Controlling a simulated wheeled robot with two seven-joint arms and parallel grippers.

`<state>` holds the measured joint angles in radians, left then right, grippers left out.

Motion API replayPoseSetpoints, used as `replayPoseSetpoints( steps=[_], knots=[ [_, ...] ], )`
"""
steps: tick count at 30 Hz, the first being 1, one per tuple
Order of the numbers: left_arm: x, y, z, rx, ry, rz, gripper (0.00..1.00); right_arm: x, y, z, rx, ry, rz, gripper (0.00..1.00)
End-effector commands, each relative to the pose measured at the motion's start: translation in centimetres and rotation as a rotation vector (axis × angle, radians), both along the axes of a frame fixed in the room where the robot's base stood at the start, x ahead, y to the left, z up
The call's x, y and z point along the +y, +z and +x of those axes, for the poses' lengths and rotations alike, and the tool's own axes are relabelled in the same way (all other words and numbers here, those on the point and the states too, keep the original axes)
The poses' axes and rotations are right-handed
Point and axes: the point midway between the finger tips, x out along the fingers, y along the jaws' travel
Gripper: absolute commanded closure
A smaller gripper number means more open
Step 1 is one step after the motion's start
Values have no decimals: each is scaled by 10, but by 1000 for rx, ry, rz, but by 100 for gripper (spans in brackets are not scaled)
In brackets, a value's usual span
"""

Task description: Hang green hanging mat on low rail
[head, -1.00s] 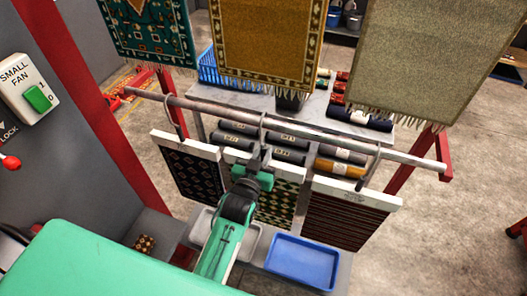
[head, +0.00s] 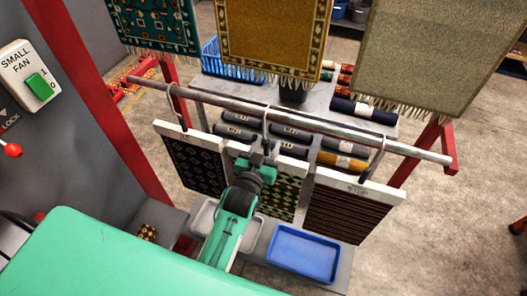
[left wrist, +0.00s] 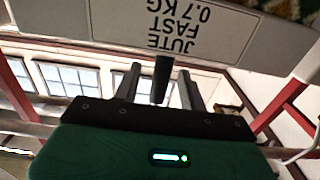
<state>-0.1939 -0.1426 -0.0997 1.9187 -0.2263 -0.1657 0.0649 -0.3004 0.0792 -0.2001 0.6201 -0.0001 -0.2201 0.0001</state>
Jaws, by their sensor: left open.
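The green hanging mat (head: 282,198) is the middle of three mats, patterned green and dark, with a white top bar and a grey hook (head: 266,124). The hook appears to be over the low rail (head: 225,104), a grey bar sloping down to the right. My left gripper (head: 264,158) is at the mat's top bar, just below the hook, and hides part of it. In the left wrist view the two fingers (left wrist: 160,88) are apart, with a dark upright stem between them. The white bar (left wrist: 190,28), printed JUTE FAST 0.7 KG, is just beyond. My right gripper is out of view.
A navy mat (head: 196,165) and a striped red-dark mat (head: 345,212) hang close on either side. Larger rugs, including a gold one (head: 272,40), hang above. A blue tray (head: 303,254) lies below. Rolled rugs fill the shelf behind.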

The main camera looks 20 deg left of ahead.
Motion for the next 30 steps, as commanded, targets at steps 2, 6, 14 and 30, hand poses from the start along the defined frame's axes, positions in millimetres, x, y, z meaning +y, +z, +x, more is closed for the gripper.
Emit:
replayPoseSetpoints(
  steps=[2,6,14,30],
  knots=[
    [0,-2,-4,0,0,0,58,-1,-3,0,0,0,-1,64],
    [1,-3,-21,-1,-1,0,58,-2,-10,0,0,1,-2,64],
    [2,-4,-69,1,0,0,58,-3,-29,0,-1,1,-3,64],
    [4,0,-135,-3,0,0,58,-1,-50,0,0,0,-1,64]
  ],
)
